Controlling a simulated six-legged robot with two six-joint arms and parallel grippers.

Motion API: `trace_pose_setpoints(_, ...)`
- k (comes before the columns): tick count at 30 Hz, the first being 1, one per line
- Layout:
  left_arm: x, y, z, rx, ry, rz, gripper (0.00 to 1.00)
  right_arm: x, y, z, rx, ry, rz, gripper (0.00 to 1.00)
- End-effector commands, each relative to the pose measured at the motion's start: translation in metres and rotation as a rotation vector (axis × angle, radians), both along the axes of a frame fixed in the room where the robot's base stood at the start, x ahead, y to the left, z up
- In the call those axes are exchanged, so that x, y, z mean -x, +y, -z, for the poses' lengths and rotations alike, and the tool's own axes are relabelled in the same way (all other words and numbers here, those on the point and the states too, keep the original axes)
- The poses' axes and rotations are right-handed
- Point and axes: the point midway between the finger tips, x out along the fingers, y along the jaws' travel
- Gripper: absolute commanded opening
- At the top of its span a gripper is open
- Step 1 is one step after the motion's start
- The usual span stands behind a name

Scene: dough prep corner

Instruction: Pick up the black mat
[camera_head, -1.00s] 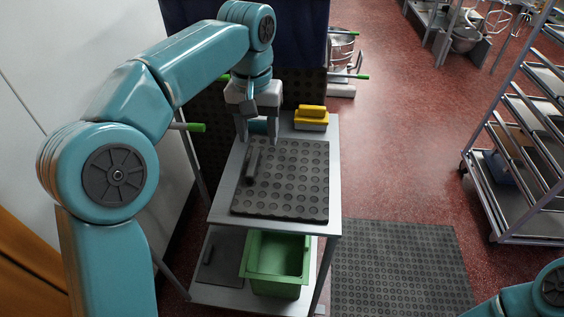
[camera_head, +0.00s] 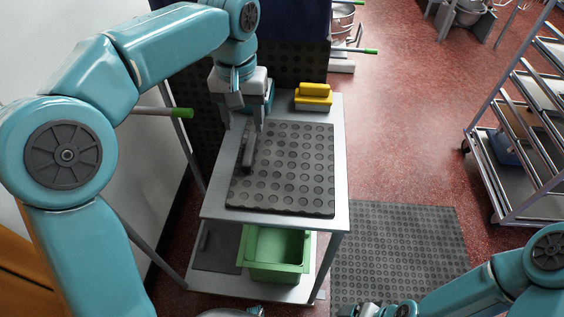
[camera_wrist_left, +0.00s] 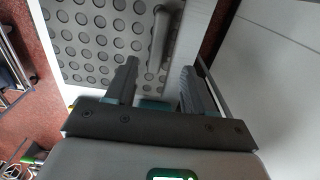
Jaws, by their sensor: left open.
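The black mat (camera_head: 300,172), dark with rows of round dimples, lies flat on the top of a grey metal cart. A dark bar-like handle (camera_head: 247,152) stands along its left side. My left gripper (camera_head: 246,118) is open and empty, pointing down above the handle's far end. In the left wrist view my left gripper (camera_wrist_left: 158,82) has its two fingers apart, with the mat (camera_wrist_left: 92,40) and the handle (camera_wrist_left: 160,38) beyond them.
A yellow-topped block (camera_head: 313,97) sits on the cart top (camera_head: 338,150) behind the mat. A green bin (camera_head: 275,252) stands on the lower shelf beside another dark flat piece (camera_head: 217,248). A floor mat (camera_head: 400,245) lies right of the cart; a tray rack (camera_head: 515,150) stands farther right.

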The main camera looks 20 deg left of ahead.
Motion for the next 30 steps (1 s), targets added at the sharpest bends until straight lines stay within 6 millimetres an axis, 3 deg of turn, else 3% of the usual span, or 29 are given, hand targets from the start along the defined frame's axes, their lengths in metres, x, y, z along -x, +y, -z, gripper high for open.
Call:
trace_pose_setpoints(3, -0.001, 0.001, 0.018, -0.001, 0.001, -0.001, 0.53, 0.000, 0.000, 0.004, 0.000, 0.000, 0.000, 0.83)
trace_pose_setpoints(8, -0.001, 0.001, 0.029, 0.000, 0.001, -0.001, 0.53, 0.000, 0.000, 0.006, 0.000, -0.001, 0.000, 0.83)
trace_pose_setpoints(16, -0.001, -0.002, 0.069, 0.000, 0.003, -0.001, 0.53, 0.000, 0.000, 0.013, 0.000, 0.000, 0.000, 0.83)
trace_pose_setpoints(25, -0.002, -0.002, 0.075, 0.000, 0.000, -0.001, 0.53, 0.000, 0.000, 0.013, 0.000, 0.000, 0.000, 0.83)
trace_pose_setpoints(26, -0.002, -0.002, 0.075, 0.000, 0.000, -0.001, 0.47, 0.000, 0.000, 0.013, 0.000, 0.000, 0.000, 0.83)
trace_pose_setpoints(30, -0.002, -0.002, 0.075, 0.000, 0.000, -0.001, 0.01, 0.000, 0.000, 0.013, 0.000, 0.000, 0.000, 0.83)
